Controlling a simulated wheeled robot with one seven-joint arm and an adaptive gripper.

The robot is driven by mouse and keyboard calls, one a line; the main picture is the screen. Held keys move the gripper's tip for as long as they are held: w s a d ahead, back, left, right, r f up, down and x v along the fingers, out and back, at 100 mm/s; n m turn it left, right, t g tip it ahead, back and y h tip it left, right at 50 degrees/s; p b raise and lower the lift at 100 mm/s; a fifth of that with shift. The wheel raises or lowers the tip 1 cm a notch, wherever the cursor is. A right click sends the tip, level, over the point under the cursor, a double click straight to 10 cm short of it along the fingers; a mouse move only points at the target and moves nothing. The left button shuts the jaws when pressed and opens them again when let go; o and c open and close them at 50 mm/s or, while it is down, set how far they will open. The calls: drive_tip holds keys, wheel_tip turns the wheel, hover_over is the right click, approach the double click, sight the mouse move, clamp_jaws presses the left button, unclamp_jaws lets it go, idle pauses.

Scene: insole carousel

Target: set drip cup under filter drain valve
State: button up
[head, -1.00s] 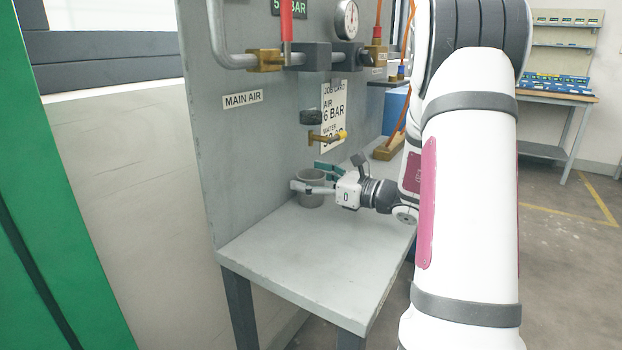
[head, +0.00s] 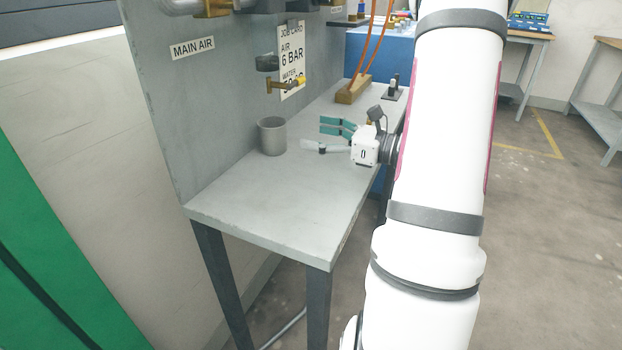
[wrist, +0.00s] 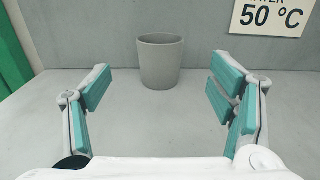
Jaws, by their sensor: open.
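The grey drip cup (head: 272,136) stands upright on the grey bench top, close to the back panel. It also shows in the wrist view (wrist: 160,62), centred beyond my fingers. The filter drain valve (head: 284,86) is a small brass fitting on the panel, under a dark filter bowl (head: 267,63), above and slightly right of the cup. My gripper (head: 322,138) is open and empty, to the right of the cup and apart from it. In the wrist view its teal finger pads (wrist: 160,92) are spread wide on either side of the cup.
The bench top (head: 290,200) is clear in front of the cup. A wooden block (head: 353,89) with orange hoses stands at the far right. The upright panel (head: 200,110) rises behind the bench and carries a job card (head: 292,60).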

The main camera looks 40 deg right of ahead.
drive_tip(key=a+r+n+g+y, duration=0.25)
drive_tip(key=a+n, duration=0.25)
drive_tip(key=a, duration=0.4)
drive_tip(key=a+r+n+g+y, duration=0.2)
drive_tip(key=a+n+g+y, duration=0.2)
drive_tip(key=a, duration=0.5)
drive_tip(key=s+a+n+g+h, duration=0.1)
drive_tip(key=s+a+n+g, duration=0.8)
drive_tip(key=a, duration=0.4)
drive_tip(key=s+a+n+g+h, duration=0.25)
drive_tip(key=s+n, duration=0.25)
drive_tip(key=s, duration=0.3)
drive_tip(key=s+d+f+n+t+h, duration=0.1)
drive_tip(key=s+d+f+n+h, duration=0.2)
drive_tip(key=s+n+h, duration=0.6)
drive_tip(key=shift+s+d+f, duration=0.15)
drive_tip(key=shift+s+d, duration=0.2)
drive_tip(key=shift+d, duration=0.55)
